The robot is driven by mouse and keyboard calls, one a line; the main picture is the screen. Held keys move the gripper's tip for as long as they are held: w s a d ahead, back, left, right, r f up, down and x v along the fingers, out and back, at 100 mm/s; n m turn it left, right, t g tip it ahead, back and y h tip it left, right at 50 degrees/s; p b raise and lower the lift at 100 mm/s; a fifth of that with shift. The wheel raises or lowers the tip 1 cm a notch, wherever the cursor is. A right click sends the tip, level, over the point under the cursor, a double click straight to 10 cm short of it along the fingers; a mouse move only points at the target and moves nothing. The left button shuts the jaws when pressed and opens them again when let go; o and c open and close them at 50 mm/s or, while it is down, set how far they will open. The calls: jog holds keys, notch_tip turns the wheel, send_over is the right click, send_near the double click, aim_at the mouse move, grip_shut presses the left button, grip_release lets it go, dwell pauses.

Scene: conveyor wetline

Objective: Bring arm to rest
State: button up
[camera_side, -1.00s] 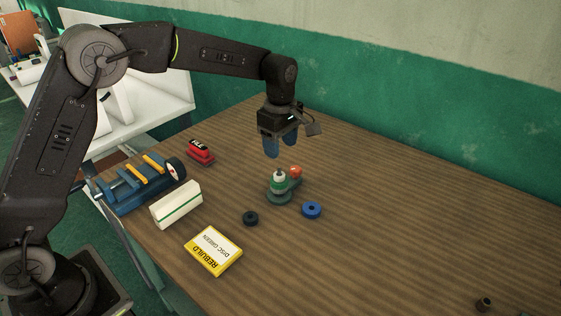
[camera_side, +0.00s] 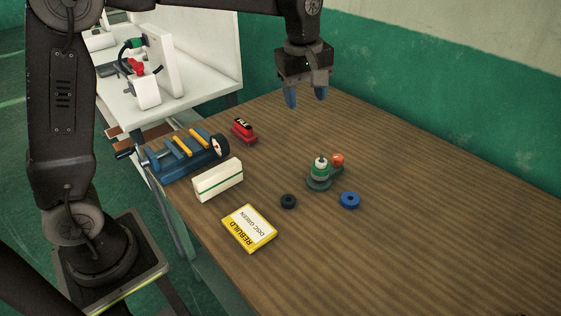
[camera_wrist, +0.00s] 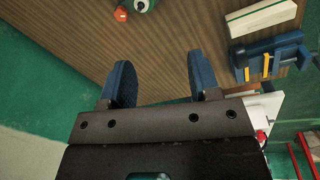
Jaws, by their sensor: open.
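My gripper (camera_side: 306,97) is open and empty, with its two blue fingers pointing down above the far part of the wooden table (camera_side: 440,220). In the wrist view its fingers (camera_wrist: 163,88) stand apart with only bare table between them. A green assembly (camera_side: 319,183) with a white-and-green body and an orange-red knob stands upright on the table, in front of my gripper and apart from it. Its top edge shows in the wrist view (camera_wrist: 142,4).
A black ring (camera_side: 288,201) and a blue ring (camera_side: 350,200) lie near the assembly. A yellow "REBUILD DISC GREEN" card (camera_side: 249,228), a white block with green stripe (camera_side: 217,180), a blue vise (camera_side: 185,157) and a red block (camera_side: 244,132) sit left. The table's right side is clear.

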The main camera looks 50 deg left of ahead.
jog(key=s+a+r+m+t, duration=0.1)
jog(key=s+r+m, duration=0.15)
jog(key=s, duration=0.35)
jog(key=s+a+r+m+t, duration=0.1)
jog(key=s+m, duration=0.3)
jog(key=s, duration=0.3)
jog(key=s+a+f+m+t, duration=0.1)
jog(key=s+f+m+t, duration=0.1)
jog(key=s+f+m, duration=0.2)
jog(key=s+m, duration=0.3)
jog(key=s, duration=0.4)
jog(key=shift+s+f, duration=0.25)
